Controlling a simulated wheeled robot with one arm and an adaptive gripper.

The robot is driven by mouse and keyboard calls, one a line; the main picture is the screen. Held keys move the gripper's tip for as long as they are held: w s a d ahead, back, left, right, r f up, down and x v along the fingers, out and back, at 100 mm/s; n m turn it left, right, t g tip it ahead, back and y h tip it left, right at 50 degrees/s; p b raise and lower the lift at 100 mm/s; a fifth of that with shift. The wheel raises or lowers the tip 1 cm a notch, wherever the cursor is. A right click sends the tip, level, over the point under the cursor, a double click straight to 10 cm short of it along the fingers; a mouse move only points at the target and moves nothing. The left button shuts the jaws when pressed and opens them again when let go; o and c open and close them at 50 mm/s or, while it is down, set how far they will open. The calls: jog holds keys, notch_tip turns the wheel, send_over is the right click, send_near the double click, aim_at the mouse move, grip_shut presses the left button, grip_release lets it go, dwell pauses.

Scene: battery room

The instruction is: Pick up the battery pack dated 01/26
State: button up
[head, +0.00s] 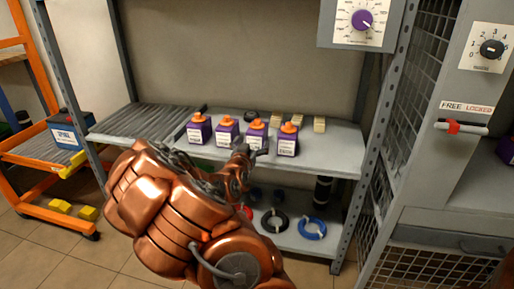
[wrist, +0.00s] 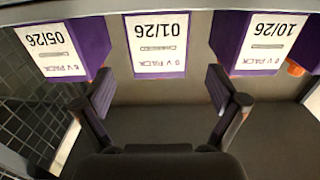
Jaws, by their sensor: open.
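The battery pack dated 01/26 (wrist: 158,45) is a purple box with a white label, upside down in the wrist view, at top middle. In the head view it appears to be the third orange-capped pack from the left (head: 256,134), though its label is too small to read there. My gripper (wrist: 160,88) is open, its fingers spread to either side below the pack in the wrist view, with nothing between them. In the head view my gripper (head: 247,158) is at the shelf's front edge, before the packs.
Pack 05/26 (wrist: 65,45) and pack 10/26 (wrist: 262,42) flank it closely, with gaps between. The packs stand on a grey shelf (head: 335,150). Small beige blocks (head: 319,124) stand behind. A shelf post (head: 372,150) and mesh cage are to the right.

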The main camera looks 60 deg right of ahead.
aim_at(255, 138)
jog(key=shift+w+d, duration=0.1)
jog(key=shift+d, duration=0.55)
jog(key=shift+x, duration=0.85)
jog(key=shift+r+b+x, duration=0.15)
jog(key=shift+b+x, duration=0.4)
jog(key=shift+x, duration=0.7)
jog(key=shift+r+b+x, duration=0.15)
jog(key=shift+b+x, duration=0.4)
jog(key=shift+x, duration=0.7)
jog(key=shift+w, duration=0.1)
grip_shut()
